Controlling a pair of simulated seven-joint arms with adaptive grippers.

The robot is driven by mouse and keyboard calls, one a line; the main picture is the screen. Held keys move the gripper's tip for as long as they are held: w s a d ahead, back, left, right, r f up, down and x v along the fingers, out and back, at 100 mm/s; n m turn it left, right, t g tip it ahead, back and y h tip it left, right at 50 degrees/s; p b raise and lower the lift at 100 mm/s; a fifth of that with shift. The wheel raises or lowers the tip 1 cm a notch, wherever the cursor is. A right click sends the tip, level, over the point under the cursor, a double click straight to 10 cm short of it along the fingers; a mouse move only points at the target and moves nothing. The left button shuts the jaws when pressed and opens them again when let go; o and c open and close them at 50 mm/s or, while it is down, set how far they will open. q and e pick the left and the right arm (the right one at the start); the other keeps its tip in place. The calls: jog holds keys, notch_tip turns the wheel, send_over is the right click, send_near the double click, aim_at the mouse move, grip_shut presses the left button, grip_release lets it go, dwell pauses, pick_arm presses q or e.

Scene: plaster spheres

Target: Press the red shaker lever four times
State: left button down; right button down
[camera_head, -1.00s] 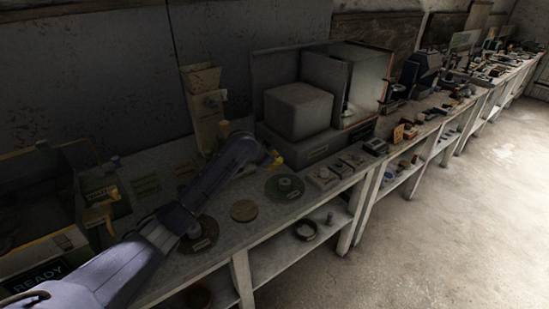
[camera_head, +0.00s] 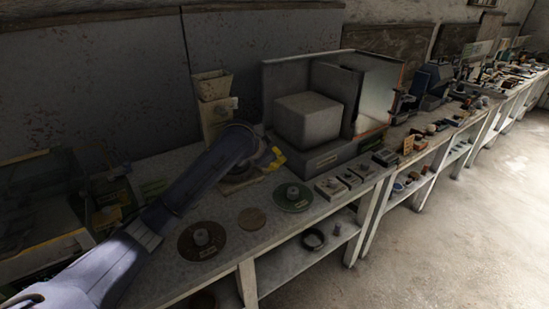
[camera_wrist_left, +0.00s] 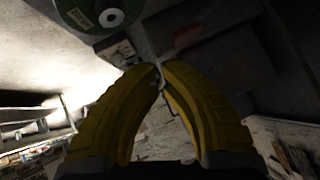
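My left arm comes in from the lower left in the head view. Its yellow left gripper (camera_head: 276,158) is over the bench in front of the large grey cabinet (camera_head: 325,160). In the left wrist view the two yellow fingers (camera_wrist_left: 160,67) curve together, tips meeting or nearly so, with nothing seen between them. A dim red patch (camera_wrist_left: 187,36) shows just beyond the tips on a dark grey surface; I cannot tell if it is the shaker lever. No red lever can be made out in the head view. My right gripper is not in view.
A green disc (camera_head: 304,203) with a grey post, a tan disc (camera_head: 252,218) and a brown disc (camera_head: 188,244) lie along the bench's front. A beige hopper (camera_head: 214,100) stands behind my arm. Small trays (camera_head: 332,188) lie right of the green disc.

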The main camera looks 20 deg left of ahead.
pick_arm(q)
jog(key=shift+v, duration=0.95)
